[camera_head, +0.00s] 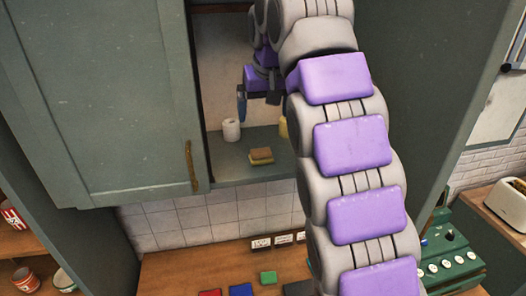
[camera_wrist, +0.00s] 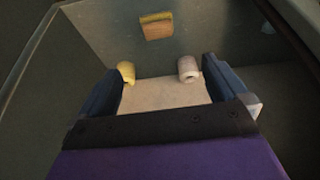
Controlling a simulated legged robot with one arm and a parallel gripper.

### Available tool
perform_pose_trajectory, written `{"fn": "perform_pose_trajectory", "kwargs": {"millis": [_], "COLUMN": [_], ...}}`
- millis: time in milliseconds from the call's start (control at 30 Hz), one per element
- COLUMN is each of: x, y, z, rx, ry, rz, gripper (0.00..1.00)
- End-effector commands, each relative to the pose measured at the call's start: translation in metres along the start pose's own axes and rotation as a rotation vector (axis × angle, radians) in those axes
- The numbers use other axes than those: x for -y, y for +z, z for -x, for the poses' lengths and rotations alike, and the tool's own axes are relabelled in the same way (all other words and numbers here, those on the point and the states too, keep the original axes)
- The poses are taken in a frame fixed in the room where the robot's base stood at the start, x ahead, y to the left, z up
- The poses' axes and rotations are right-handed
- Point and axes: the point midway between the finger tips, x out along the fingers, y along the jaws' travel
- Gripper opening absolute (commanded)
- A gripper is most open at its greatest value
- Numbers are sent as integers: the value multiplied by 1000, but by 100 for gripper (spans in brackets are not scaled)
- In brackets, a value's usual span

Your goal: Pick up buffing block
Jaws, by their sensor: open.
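The buffing block (camera_head: 260,157), brown on top and yellow below, lies near the front edge of the open cupboard's shelf (camera_head: 226,165). It also shows at the top of the wrist view (camera_wrist: 157,25). My gripper (camera_head: 242,103) is inside the cupboard, above and behind the block. In the wrist view my gripper (camera_wrist: 160,88) has its two blue fingers wide apart with nothing between them. The block is well away from the fingertips.
The cupboard door (camera_head: 100,100) is at the left. Red, blue and green pieces (camera_head: 268,278) lie on the wooden counter below, with a toaster (camera_head: 508,205) at the right.

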Motion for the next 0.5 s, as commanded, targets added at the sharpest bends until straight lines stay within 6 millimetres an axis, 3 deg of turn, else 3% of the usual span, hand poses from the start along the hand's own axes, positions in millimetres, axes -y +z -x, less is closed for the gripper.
{"fn": "perform_pose_trajectory", "kwargs": {"millis": [67,333,500], "x": [-3,-24,-24], "y": [3,7,6], "z": [-18,-35,-55], "rx": [4,0,2], "ry": [-1,-12,-13], "rz": [-2,-9,-9], "gripper": [100,100,100]}}
